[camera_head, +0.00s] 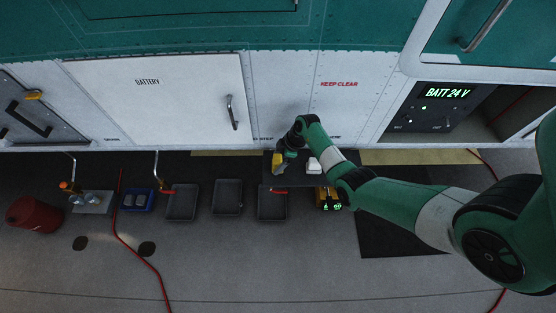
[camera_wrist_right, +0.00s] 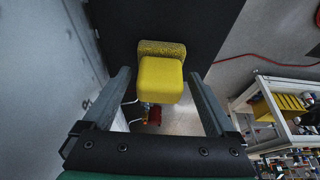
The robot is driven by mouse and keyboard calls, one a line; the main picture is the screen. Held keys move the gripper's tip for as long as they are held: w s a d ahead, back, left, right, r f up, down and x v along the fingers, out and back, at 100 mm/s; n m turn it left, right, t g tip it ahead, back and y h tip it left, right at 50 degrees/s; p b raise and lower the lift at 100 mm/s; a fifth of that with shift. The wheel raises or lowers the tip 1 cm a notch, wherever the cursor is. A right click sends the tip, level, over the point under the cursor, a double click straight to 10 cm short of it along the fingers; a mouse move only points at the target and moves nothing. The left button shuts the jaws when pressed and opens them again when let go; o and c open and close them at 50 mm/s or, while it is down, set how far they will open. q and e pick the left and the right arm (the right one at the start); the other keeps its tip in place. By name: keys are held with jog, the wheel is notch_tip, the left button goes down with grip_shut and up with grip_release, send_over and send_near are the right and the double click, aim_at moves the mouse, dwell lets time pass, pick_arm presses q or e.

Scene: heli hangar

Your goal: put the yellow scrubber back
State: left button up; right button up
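The yellow scrubber (camera_wrist_right: 161,78), a smooth yellow block with a rough, darker yellow pad, sits between the two fingers of my right gripper in the right wrist view. Gaps show between both fingers and the block. A black surface lies behind it. In the head view my right gripper (camera_head: 279,165) points down close to the white panel wall, above the dark shelf. A small yellow patch, likely the scrubber (camera_head: 273,185), shows at its tip. The gripper hides part of that spot. My left gripper is in neither view.
A white item (camera_head: 314,166) stands just right of my gripper, near an orange box (camera_head: 328,199) with green lights. Dark trays (camera_head: 227,197), a blue tray (camera_head: 138,200) and a red bucket (camera_head: 34,215) line the left. A red hose (camera_head: 138,255) crosses the floor.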

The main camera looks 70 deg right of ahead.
jog(key=p+v, duration=0.6)
jog(key=v, duration=0.6)
jog(key=shift+r, duration=0.1)
